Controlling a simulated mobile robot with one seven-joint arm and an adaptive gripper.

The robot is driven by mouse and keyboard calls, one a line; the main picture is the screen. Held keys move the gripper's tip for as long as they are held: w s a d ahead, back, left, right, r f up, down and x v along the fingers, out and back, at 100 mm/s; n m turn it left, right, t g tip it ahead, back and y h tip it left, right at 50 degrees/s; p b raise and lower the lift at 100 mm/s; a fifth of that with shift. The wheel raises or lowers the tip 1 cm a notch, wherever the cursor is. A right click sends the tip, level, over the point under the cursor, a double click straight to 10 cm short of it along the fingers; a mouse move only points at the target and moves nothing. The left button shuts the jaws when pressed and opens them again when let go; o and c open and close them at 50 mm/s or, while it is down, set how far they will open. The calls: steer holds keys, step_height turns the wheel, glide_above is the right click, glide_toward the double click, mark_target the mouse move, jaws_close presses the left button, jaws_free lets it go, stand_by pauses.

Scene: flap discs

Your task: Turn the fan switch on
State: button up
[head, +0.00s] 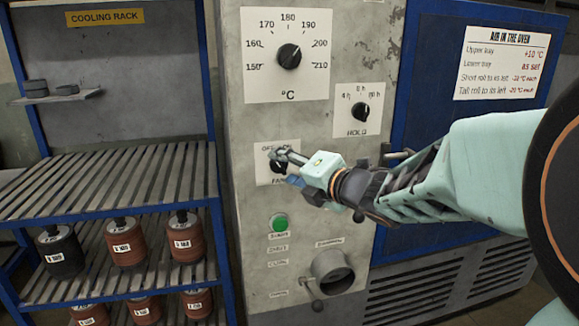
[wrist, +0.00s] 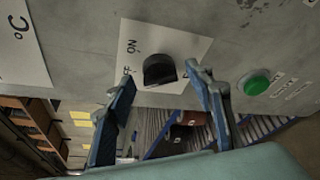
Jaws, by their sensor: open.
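The fan switch is a black rotary knob on a white plate marked OFF and ON. In the wrist view the knob (wrist: 159,70) stands between and just beyond my fingertips, and its plate (wrist: 185,46) lies behind it. In the head view my gripper (head: 285,166) is in front of the plate (head: 263,174) and covers much of the knob and part of the lettering. My gripper also shows in the wrist view (wrist: 160,82), with two blue-grey fingers spread apart and nothing held. Whether a finger touches the knob, and which mark the knob points to, I cannot tell.
A green button (head: 279,222) is below the fan plate. The temperature dial (head: 289,57) and the HOLD dial (head: 361,112) are above it. A round pipe opening (head: 333,272) sits low on the panel. The blue cooling rack (head: 110,180) with labelled rolls stands left.

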steer(key=shift+c, duration=0.5)
steer(key=c, duration=1.1)
steer(key=shift+o, duration=0.2)
steer(key=shift+f+b, duration=0.1)
steer(key=shift+b, duration=0.25)
steer(key=shift+d+f+m+y+b, duration=0.1)
steer(key=shift+f+m+y+b, duration=0.25)
steer(key=shift+m+b, duration=0.6)
steer(key=m+t+y+b, duration=0.1)
steer(key=m+b, duration=0.2)
steer(key=b, duration=0.1)
steer(key=shift+f, duration=0.15)
steer(key=m+b, duration=0.2)
steer(key=m+t+b, duration=0.1)
steer(key=m+b, duration=0.1)
steer(key=b, duration=0.1)
steer(key=shift+f+t+y, duration=0.15)
steer(key=shift+t+y, duration=0.15)
steer(key=shift+y, duration=0.05)
steer(key=shift+m+t+b, duration=0.5)
steer(key=shift+m+b, duration=0.55)
steer(key=shift+m, duration=0.1)
steer(key=shift+r, duration=0.25)
